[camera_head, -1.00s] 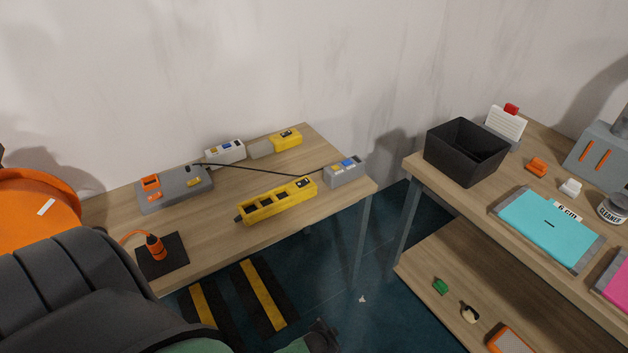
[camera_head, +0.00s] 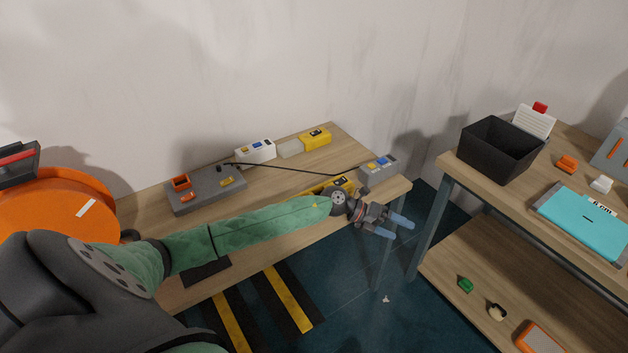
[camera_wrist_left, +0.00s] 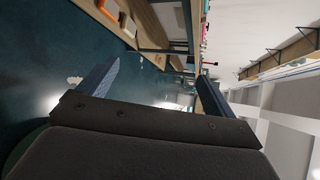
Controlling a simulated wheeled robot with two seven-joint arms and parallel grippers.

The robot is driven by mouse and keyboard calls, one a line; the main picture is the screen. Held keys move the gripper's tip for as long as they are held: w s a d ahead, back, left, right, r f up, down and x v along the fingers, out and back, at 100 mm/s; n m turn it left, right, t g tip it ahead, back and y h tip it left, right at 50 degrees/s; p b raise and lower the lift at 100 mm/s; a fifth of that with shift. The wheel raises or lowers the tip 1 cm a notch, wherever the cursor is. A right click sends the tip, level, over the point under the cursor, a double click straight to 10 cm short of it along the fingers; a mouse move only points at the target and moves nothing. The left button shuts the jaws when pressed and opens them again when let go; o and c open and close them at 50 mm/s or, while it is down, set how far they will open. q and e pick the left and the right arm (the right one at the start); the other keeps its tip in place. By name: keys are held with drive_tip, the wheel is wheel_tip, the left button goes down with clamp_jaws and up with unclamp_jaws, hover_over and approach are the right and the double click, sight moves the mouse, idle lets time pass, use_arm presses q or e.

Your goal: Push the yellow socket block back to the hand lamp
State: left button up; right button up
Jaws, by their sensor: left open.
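The long yellow socket block (camera_head: 338,185) lies near the front edge of the left table. My left forearm covers most of it, leaving only part near its right end in sight. The orange hand lamp is hidden behind my left arm in the head view; part of its dark mat (camera_head: 206,272) shows below the arm. My left gripper (camera_head: 394,228) is open and empty, beyond the table's front right edge, right of the block. Its spread blue fingers also show in the left wrist view (camera_wrist_left: 155,82), with nothing between them. My right gripper is out of view.
A grey socket box (camera_head: 378,170) stands at the table's right end, close to my wrist. A black cable (camera_head: 290,170) runs from it to a grey panel (camera_head: 207,190). White and yellow blocks (camera_head: 315,139) stand at the back. A shelf with a black bin (camera_head: 500,150) is at right.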

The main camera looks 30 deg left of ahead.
use_arm(q)
drive_tip(key=a+r+m+g+y, duration=0.1)
drive_tip(key=a+y, duration=0.3)
drive_tip(key=a, duration=0.5)
drive_tip(key=a+r+m+g+y, duration=0.2)
drive_tip(key=a+y, duration=0.2)
drive_tip(key=a, duration=0.5)
drive_tip(key=a+r+m+g+y, duration=0.1)
drive_tip(key=a+m+y, duration=0.1)
drive_tip(key=a+y, duration=0.3)
drive_tip(key=shift+w+a+r+g+b, duration=0.1)
drive_tip(key=shift+a+r+g+b, duration=0.1)
drive_tip(key=shift+a, duration=0.9)
drive_tip(key=shift+w+a+r+g+b, duration=0.1)
drive_tip(key=shift+a+r, duration=0.1)
drive_tip(key=shift+a, duration=0.9)
drive_tip(key=shift+s+a+f, duration=0.1)
drive_tip(key=shift+a, duration=0.1)
drive_tip(key=shift+f, duration=0.25)
wheel_tip(320, 180, down, 7)
drive_tip(key=shift+b, duration=1.15)
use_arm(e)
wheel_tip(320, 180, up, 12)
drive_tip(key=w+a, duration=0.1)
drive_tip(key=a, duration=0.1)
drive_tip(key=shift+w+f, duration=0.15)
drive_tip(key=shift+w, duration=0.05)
